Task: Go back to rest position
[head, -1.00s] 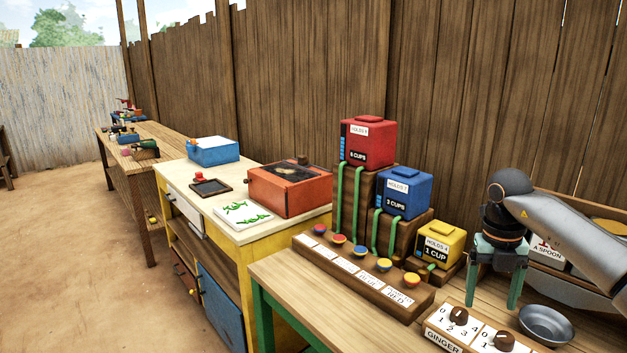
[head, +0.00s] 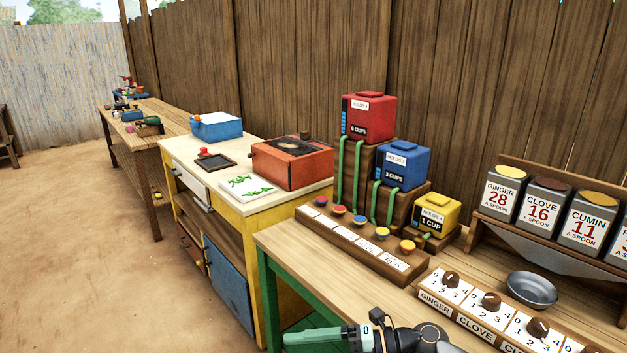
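My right gripper (head: 313,337) is at the bottom edge of the head view, low in front of the green-legged table. Its green fingers point left and are seen from the side, partly cut off by the frame, so the gap between them cannot be judged. I see nothing held in it. My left gripper is out of view.
The table (head: 272,238) bears red, blue and yellow cup boxes (head: 403,165), dials (head: 490,302) and a metal bowl (head: 532,290). Behind the bowl is a spice rack (head: 548,207). A yellow cabinet (head: 187,151) stands farther left. Bare ground (head: 90,240) lies at the left.

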